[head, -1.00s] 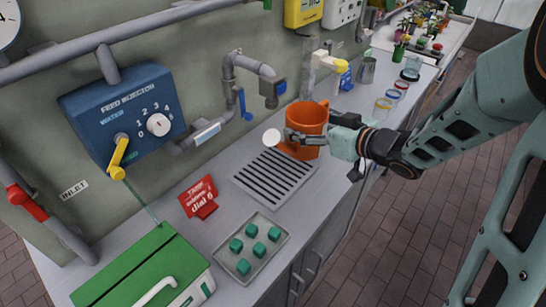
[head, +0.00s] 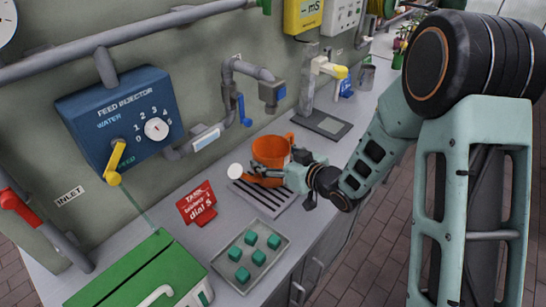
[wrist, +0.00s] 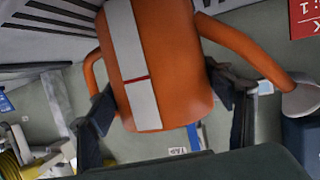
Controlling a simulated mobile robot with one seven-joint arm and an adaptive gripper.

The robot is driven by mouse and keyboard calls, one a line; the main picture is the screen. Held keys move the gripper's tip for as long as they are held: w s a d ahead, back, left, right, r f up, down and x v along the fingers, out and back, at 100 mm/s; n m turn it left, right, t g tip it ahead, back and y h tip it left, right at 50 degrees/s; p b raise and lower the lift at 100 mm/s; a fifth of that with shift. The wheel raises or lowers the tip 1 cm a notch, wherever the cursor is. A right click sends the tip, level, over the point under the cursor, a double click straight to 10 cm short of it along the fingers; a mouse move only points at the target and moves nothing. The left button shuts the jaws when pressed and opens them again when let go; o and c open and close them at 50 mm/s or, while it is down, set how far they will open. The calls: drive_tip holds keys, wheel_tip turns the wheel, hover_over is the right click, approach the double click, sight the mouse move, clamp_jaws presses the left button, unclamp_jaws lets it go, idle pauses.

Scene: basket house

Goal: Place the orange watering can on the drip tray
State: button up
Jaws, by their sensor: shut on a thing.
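The orange watering can (head: 271,150) is upright over the back part of the slotted grey drip tray (head: 264,198) in the head view. I cannot tell whether its base touches the tray. Its white-tipped spout points left. My gripper (head: 288,176) is shut on the can from the right front side. In the wrist view the can (wrist: 180,65), with a white stripe and red mark, sits between the two dark fingers of my gripper (wrist: 165,108). Dark tray slots show at the upper left there. The far part of the tray is hidden by can and gripper.
A red card (head: 197,205) stands left of the tray. A shallow tray of green cubes (head: 250,254) lies in front, with a green box (head: 140,275) at front left. A grey plate (head: 327,123) sits under the yellow-handled tap (head: 330,67). The blue feed injector (head: 118,120) hangs on the wall.

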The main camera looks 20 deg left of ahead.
drive_tip(key=shift+f+b, duration=0.2)
drive_tip(key=shift+b, duration=0.1)
drive_tip(key=o, duration=1.2)
drive_tip(key=shift+r, duration=0.1)
drive_tip(key=shift+r+p, duration=0.2)
drive_tip(key=shift+p, duration=0.15)
drive_tip(key=v, duration=1.2)
